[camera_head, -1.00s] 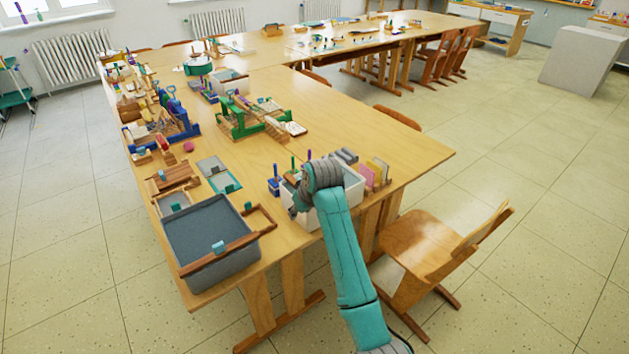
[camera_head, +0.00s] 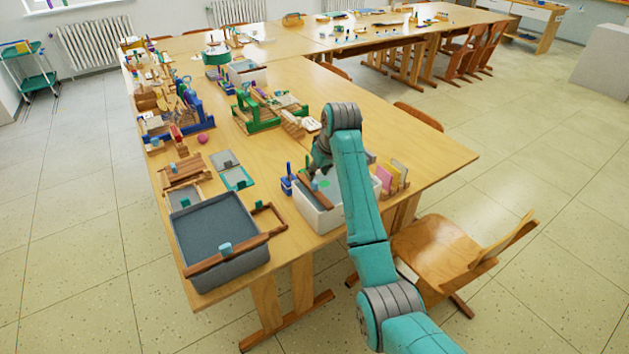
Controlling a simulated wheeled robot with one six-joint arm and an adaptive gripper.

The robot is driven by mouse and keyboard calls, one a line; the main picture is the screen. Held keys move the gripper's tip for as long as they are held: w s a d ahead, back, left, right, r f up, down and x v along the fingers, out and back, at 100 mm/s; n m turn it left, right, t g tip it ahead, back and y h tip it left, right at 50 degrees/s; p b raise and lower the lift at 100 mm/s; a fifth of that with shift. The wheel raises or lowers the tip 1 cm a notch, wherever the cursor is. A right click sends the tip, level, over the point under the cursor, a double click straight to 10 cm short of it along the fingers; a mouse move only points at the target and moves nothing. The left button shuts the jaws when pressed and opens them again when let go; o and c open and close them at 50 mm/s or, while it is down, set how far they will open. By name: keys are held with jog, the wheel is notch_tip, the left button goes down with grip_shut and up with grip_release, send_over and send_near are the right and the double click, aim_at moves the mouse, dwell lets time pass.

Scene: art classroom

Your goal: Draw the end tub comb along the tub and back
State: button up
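A white tub (camera_head: 326,220) stands near the table's front edge, with grey-blue contents and a green patch inside. A brown wooden comb bar (camera_head: 323,200) with a small blue handle (camera_head: 314,186) lies across its left part. My gripper (camera_head: 317,172) points down at this handle. Its fingers are small and dark, so I cannot tell whether they touch or grip it. My arm hides the tub's right part. A larger grey tub (camera_head: 196,230) stands at the table's left end. A similar brown comb bar (camera_head: 243,257) with a blue handle (camera_head: 225,248) lies along its front edge.
Blue-handled tools (camera_head: 287,184) stand left of the white tub; a wooden rack with coloured cards (camera_head: 391,177) stands to its right. A wooden frame (camera_head: 268,216) lies beside the grey tub. A chair (camera_head: 440,252) is at right. The table's right end is clear.

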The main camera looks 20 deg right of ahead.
aim_at(314, 186)
jog(key=shift+x, duration=3)
grip_shut()
